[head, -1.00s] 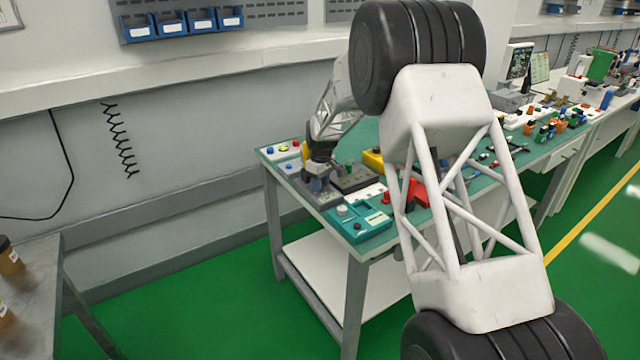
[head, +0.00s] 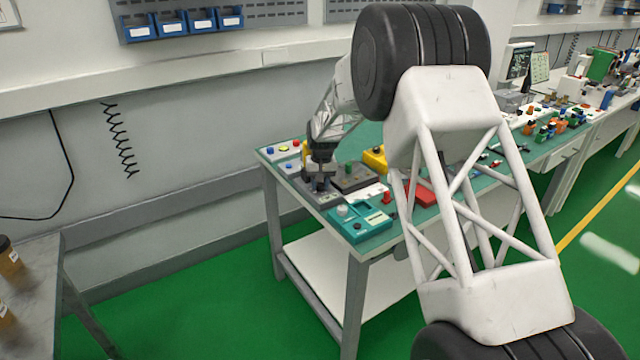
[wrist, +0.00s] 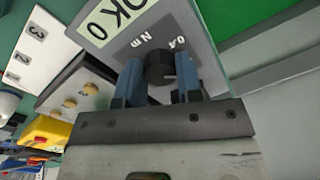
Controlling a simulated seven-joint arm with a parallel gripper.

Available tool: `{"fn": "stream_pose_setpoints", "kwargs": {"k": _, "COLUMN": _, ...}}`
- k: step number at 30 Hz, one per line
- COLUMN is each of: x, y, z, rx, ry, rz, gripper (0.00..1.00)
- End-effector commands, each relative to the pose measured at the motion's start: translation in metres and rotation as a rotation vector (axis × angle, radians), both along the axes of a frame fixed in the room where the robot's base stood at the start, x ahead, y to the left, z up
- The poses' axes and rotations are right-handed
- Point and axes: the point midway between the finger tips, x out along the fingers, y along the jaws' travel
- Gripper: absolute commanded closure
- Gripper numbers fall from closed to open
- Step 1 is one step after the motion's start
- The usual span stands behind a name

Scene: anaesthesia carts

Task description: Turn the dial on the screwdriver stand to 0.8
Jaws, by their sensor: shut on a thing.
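The screwdriver stand (wrist: 208,35) is a grey box with a pale display reading "OK 0" and white print "0.4" and "Nm" on its face. Its dial (wrist: 160,66) is a black round knob between the two blue fingers of my gripper (wrist: 161,82). My gripper is shut on the dial, one finger on each side. The dial's pointer cannot be made out, and other scale marks are hidden. In the head view my gripper (head: 320,182) is low over the grey stand (head: 322,197) at the near left of the bench and hides the dial.
A teal box with a white knob (head: 358,222) stands at the bench's near corner. A dark box with tan knobs (wrist: 82,88) is close beside my gripper. A white numbered panel (wrist: 24,55) and a yellow box (wrist: 45,132) lie further left in the wrist view.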

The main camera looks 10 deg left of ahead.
Motion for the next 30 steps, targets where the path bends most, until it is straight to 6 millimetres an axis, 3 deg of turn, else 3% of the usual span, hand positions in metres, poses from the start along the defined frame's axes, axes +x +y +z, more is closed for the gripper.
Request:
{"fn": "stream_pose_setpoints", "kwargs": {"k": 14, "x": 0.0000, "y": 0.0001, "z": 0.0000, "rx": 0.000, "ry": -0.001, "rz": -0.024, "gripper": 0.91}}
{"fn": "stream_pose_setpoints", "kwargs": {"k": 15, "x": 0.0000, "y": 0.0001, "z": -0.0001, "rx": 0.000, "ry": 0.000, "rz": -0.023, "gripper": 0.66}}
{"fn": "stream_pose_setpoints", "kwargs": {"k": 20, "x": 0.0000, "y": 0.0001, "z": 0.0000, "rx": 0.000, "ry": -0.001, "rz": -0.023, "gripper": 0.42}}
{"fn": "stream_pose_setpoints", "kwargs": {"k": 30, "x": 0.0001, "y": 0.0000, "z": 0.0015, "rx": 0.000, "ry": -0.001, "rz": -0.023, "gripper": 0.42}}
